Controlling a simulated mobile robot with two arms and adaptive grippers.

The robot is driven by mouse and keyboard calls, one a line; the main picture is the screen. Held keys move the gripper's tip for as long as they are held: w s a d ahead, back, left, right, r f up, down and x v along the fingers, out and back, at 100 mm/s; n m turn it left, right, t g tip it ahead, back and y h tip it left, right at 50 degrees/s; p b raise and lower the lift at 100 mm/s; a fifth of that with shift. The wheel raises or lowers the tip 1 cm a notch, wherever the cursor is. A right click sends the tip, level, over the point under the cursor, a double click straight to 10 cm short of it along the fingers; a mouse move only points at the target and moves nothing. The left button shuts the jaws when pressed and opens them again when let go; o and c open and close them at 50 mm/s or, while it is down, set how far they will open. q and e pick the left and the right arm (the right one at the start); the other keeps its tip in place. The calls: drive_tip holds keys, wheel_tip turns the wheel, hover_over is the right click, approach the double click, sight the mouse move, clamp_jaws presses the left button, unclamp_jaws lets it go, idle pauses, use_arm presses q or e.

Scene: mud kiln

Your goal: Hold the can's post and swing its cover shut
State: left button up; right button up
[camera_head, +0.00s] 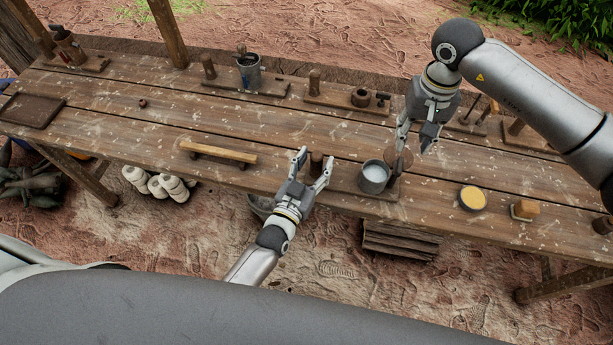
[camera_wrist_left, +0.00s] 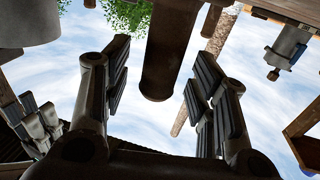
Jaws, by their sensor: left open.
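The can (camera_head: 374,178) is a grey open-topped cup with pale contents, standing on a wooden board (camera_head: 345,184) near the table's front edge. Its round brown cover (camera_head: 400,162) stands raised at the can's right side. The dark post (camera_head: 316,161) rises at the board's left end. My left gripper (camera_head: 314,163) is open with a finger on each side of the post. In the left wrist view the post (camera_wrist_left: 164,55) lies between the spread fingers; whether they touch it is unclear. My right gripper (camera_head: 416,142) has its fingertips apart, just above the cover; contact is unclear.
A wooden-handled bar (camera_head: 218,152) lies to the left of my left gripper. A round yellow-filled dish (camera_head: 472,198) and a small block (camera_head: 525,209) sit to the right of the can. Several boards with posts and cups, including a tall can (camera_head: 249,73), line the back edge.

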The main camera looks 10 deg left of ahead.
use_arm(q)
drive_tip(key=shift+x, duration=0.8)
drive_tip(key=shift+c, duration=0.3)
clamp_jaws()
